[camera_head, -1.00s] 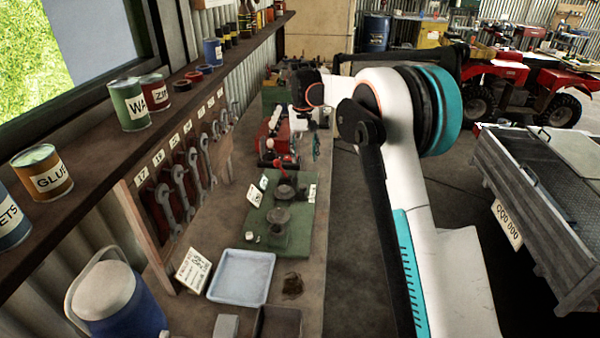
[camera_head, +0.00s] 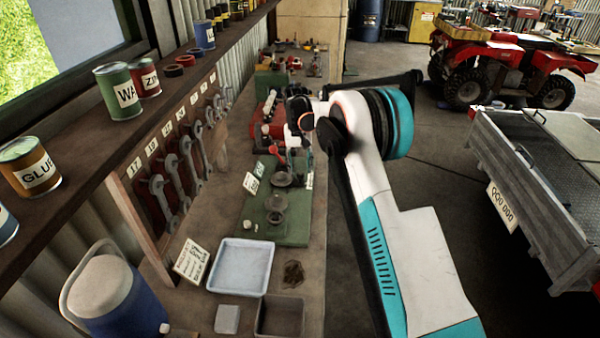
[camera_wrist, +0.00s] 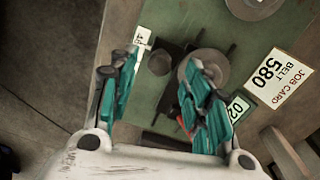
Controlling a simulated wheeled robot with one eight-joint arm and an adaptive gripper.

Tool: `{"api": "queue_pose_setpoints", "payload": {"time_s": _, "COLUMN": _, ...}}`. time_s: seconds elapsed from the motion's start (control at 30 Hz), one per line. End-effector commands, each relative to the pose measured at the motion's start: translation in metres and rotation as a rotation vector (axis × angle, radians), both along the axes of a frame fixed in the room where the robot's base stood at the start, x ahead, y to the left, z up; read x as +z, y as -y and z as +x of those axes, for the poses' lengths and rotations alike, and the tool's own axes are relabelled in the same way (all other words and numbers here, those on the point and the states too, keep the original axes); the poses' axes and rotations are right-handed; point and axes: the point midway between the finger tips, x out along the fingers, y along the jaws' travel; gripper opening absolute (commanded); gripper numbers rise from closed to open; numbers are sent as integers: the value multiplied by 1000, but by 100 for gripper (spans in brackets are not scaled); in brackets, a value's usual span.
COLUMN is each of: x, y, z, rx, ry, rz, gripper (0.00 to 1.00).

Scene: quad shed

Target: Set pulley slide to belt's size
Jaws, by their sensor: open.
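The green pulley board (camera_head: 290,236) lies on the bench in the head view and also shows in the wrist view (camera_wrist: 231,43). It bears two grey pulleys, a near one (camera_head: 276,202) and a far one (camera_head: 281,179). In the wrist view a large grey pulley (camera_wrist: 208,66) and a smaller round knob (camera_wrist: 160,62) sit by dark rails. A job card (camera_wrist: 278,78) reads "BELT 580". A red part (camera_wrist: 183,124) is partly hidden by a finger. My gripper (camera_wrist: 156,66) is open above the board, its teal fingers either side of the knob in the picture; contact cannot be told.
A pale blue tray (camera_head: 240,291), a dark box (camera_head: 280,318) and a white instruction card (camera_head: 191,260) are at the near bench. Wrenches (camera_head: 172,180) hang on the left. A red machine (camera_head: 268,112) stands beyond the board. The trailer (camera_head: 545,205) is at right.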

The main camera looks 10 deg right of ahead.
Motion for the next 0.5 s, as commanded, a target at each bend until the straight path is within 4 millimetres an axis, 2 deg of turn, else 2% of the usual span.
{"api": "queue_pose_setpoints", "payload": {"time_s": 0.03, "x": -9, "y": 0, "z": 0, "rx": 0, "ry": 0, "rz": 0, "gripper": 44}}
{"api": "queue_pose_setpoints", "payload": {"time_s": 0.2, "x": -25, "y": 1, "z": 0, "rx": 0, "ry": 0, "rz": 0, "gripper": 44}}
{"api": "queue_pose_setpoints", "payload": {"time_s": 0.5, "x": -30, "y": 1, "z": 0, "rx": 0, "ry": 0, "rz": 0, "gripper": 44}}
